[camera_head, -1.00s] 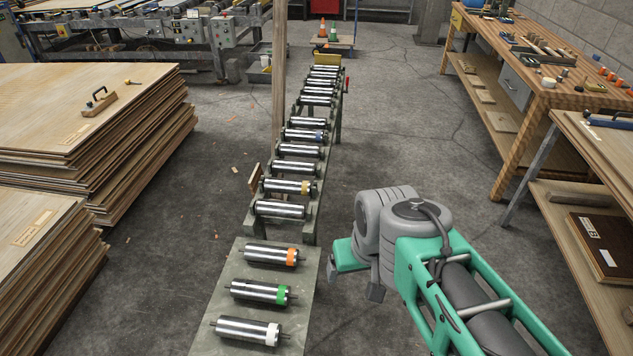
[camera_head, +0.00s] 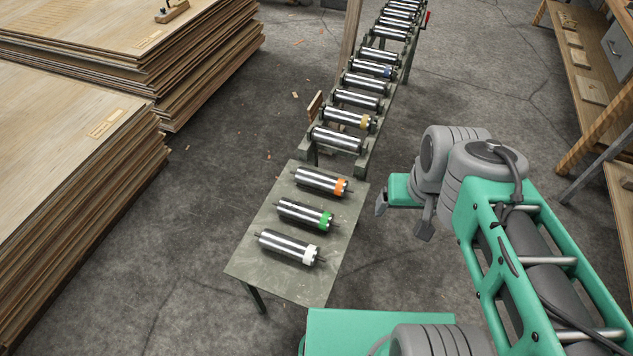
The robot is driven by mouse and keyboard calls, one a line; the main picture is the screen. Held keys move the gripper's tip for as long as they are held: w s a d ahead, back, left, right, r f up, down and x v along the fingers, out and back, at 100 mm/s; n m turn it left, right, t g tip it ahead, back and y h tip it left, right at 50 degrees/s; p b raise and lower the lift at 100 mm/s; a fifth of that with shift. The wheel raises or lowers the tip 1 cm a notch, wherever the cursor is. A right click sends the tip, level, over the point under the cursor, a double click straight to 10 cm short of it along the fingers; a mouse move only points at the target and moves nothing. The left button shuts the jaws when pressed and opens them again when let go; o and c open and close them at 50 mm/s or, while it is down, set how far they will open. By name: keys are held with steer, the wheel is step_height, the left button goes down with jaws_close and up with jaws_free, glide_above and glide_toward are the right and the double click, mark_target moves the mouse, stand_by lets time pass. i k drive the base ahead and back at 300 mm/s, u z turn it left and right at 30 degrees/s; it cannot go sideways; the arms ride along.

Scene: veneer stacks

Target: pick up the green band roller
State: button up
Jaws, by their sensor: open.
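The green band roller (camera_head: 304,215) is a steel cylinder with a green ring at its right end. It lies on the small grey-green table (camera_head: 262,264), between the orange band roller (camera_head: 321,182) behind it and the white band roller (camera_head: 289,247) in front. My gripper (camera_head: 402,217) is open and empty, to the right of the table and apart from the rollers. Its two grey fingers point down and show clear of anything. Nothing covers the green band roller.
A roller conveyor (camera_head: 360,165) runs away behind the table, with one yellow band roller (camera_head: 347,119) near its front. Veneer stacks (camera_head: 75,215) stand on the left. A wooden workbench (camera_head: 592,130) is at the upper right. Floor lies clear between the stacks and the table.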

mark_target(315, 218)
steer(key=u, duration=0.55)
steer(key=k, duration=1.3)
steer(key=u, duration=1.25)
steer(key=i, duration=1.6)
steer(key=z, duration=0.55)
steer(key=i, duration=0.65)
steer(key=z, duration=0.55)
